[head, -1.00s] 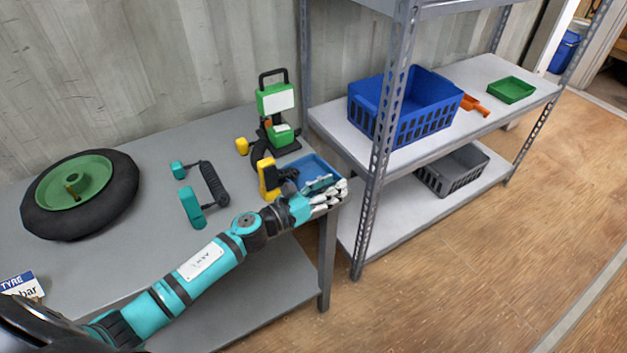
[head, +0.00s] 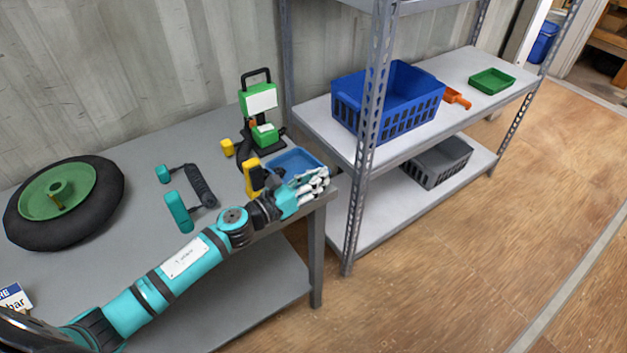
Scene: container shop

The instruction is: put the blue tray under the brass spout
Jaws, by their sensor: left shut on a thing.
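The blue tray (head: 296,159) is at the right end of the grey bench, close to the shelf unit. My left gripper (head: 312,181) is shut on the near right side of the tray, and its fingers hide part of the rim. I cannot tell whether the tray touches the bench. My right gripper is not in view.
A green and black machine (head: 260,110) stands just behind the tray. A yellow-ended tool (head: 252,178) is close to its left. A teal handset (head: 179,211) lies mid-bench. The shelf unit holds a blue crate (head: 345,97), a green tray (head: 492,80) and a grey crate (head: 440,163).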

